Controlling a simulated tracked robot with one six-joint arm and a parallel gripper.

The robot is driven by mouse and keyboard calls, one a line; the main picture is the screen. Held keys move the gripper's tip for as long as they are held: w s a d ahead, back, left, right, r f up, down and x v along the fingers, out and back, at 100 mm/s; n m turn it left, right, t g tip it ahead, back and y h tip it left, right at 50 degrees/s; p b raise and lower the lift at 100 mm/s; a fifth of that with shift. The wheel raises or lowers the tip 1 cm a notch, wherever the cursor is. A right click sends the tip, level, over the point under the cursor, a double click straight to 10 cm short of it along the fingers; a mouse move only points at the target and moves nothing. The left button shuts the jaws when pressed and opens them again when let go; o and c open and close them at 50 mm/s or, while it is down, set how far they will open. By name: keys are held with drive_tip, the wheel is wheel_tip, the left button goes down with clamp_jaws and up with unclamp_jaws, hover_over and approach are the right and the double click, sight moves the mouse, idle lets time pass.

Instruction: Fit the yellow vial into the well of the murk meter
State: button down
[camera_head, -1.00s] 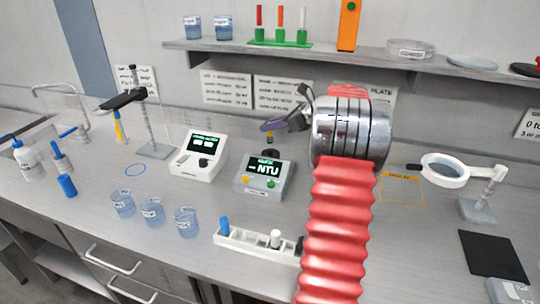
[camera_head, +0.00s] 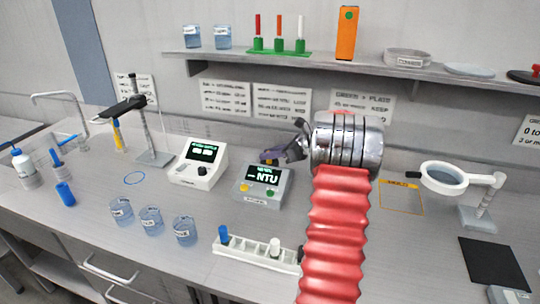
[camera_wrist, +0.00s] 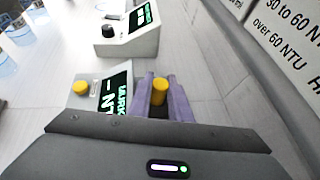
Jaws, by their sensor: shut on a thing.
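The murk meter (camera_head: 258,197) is a grey box with a lit screen reading NTU, standing mid-bench. It also shows in the wrist view (camera_wrist: 95,101), left of the fingers. My gripper (camera_head: 268,158) is at the back top of the meter. In the wrist view my gripper's purple fingers (camera_wrist: 161,97) are shut on the yellow vial (camera_wrist: 160,90), whose round yellow cap shows between them. The vial's lower part and the meter's well are hidden, so I cannot tell how deep the vial sits.
A second white meter (camera_head: 198,168) stands left of the murk meter. In front are a white rack (camera_head: 262,255) with capped vials and several blue beakers (camera_head: 151,222). A magnifier (camera_head: 443,177) stands at right. A shelf (camera_head: 330,66) runs above and behind my arm.

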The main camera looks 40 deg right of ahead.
drive_tip(key=shift+f, duration=0.3)
drive_tip(key=c, duration=1.6)
unclamp_jaws()
drive_tip(key=shift+c, duration=0.2)
drive_tip(key=v, duration=1.2)
